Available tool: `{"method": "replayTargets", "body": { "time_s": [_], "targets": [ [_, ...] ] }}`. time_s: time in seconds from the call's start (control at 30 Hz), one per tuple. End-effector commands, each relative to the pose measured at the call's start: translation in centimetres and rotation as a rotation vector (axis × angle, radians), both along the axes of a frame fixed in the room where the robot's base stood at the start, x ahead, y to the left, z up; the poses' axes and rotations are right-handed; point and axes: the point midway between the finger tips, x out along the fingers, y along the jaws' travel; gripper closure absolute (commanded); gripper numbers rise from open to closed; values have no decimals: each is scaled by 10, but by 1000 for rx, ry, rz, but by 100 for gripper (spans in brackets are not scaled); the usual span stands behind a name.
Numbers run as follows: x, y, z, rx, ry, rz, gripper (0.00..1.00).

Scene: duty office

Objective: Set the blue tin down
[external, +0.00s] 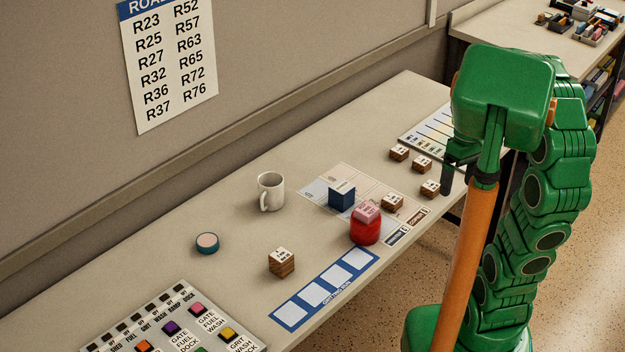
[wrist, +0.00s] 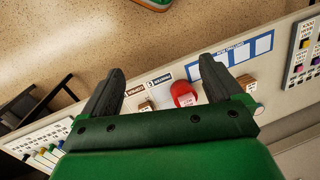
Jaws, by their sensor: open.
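The red tin also shows there (wrist: 183,93). The blue tin is not visible in the wrist view, where the gripper body covers part of the table.
A white mug (external: 270,190), a round teal tin (external: 207,243) and a wooden block (external: 281,262) stand to the left. Several wooden blocks (external: 421,164) lie at the right. A blue-edged strip with empty squares (external: 328,287) lies at the front edge.

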Motion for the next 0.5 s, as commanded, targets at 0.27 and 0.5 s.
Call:
{"method": "replayTargets", "body": {
  "time_s": [0.27,0.5],
  "targets": [
    [-67,-32,-6,-98,6,-324,6],
    [-108,-51,-14,-163,4,-539,6]
  ]
}}
